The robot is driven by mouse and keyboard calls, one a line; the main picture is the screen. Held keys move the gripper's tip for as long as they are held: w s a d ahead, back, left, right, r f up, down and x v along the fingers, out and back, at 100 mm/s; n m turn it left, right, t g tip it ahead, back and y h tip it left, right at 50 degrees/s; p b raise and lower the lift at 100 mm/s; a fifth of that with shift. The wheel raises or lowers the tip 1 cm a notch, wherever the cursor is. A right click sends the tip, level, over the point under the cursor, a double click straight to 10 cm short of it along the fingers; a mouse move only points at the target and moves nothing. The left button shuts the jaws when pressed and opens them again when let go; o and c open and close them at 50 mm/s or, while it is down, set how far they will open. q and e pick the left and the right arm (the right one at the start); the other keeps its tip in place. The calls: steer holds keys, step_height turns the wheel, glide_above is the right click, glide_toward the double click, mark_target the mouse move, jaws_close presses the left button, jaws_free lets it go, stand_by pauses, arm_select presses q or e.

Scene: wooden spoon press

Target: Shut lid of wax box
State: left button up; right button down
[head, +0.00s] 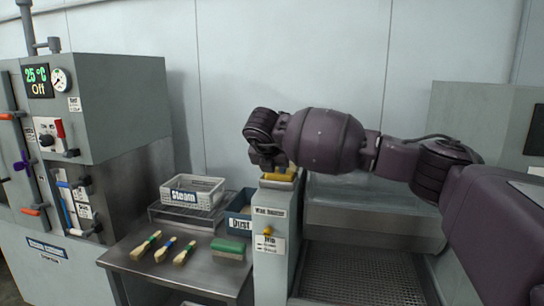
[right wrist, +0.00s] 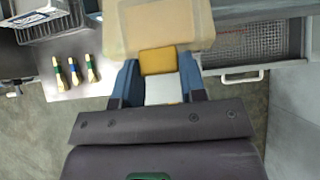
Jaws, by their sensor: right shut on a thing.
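The wax box is the narrow grey cabinet (head: 270,240) with a "Wax" label, right of the steel table in the head view. Yellow (head: 280,176) shows at its top, partly behind my gripper. My right gripper (head: 268,164) is over the top of this box. In the right wrist view the blue fingers of my right gripper (right wrist: 157,78) are shut on a small yellow piece (right wrist: 157,60). A tan panel (right wrist: 160,25) lies right beyond that piece. I cannot tell how far the lid stands open. My left gripper is out of view.
On the steel table (head: 185,272) lie several brushes (head: 163,250) and a green-backed block (head: 228,247). A white "Steam" basket (head: 192,192) and a blue "Dust" bin (head: 238,224) stand behind. A steel sink-like basin with a grate (head: 355,275) is right of the wax box.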

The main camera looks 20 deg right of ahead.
mark_target(276, 185)
steer(key=f, duration=0.3)
steer(key=shift+s+a, duration=0.3)
steer(key=shift+s, duration=0.1)
steer(key=shift+s+f+t+h+b, duration=0.1)
steer(key=shift+f+t+h+b, duration=0.35)
steer(key=shift+f, duration=0.35)
steer(key=c, duration=0.7)
jaws_free()
steer(key=shift+r, duration=0.3)
steer(key=shift+s+a+r, duration=0.1)
steer(key=shift+r, duration=0.05)
steer(key=v, duration=1)
steer(key=shift+s+a+p, duration=0.1)
steer(key=shift+s+p, duration=0.1)
steer(key=shift+p, duration=0.1)
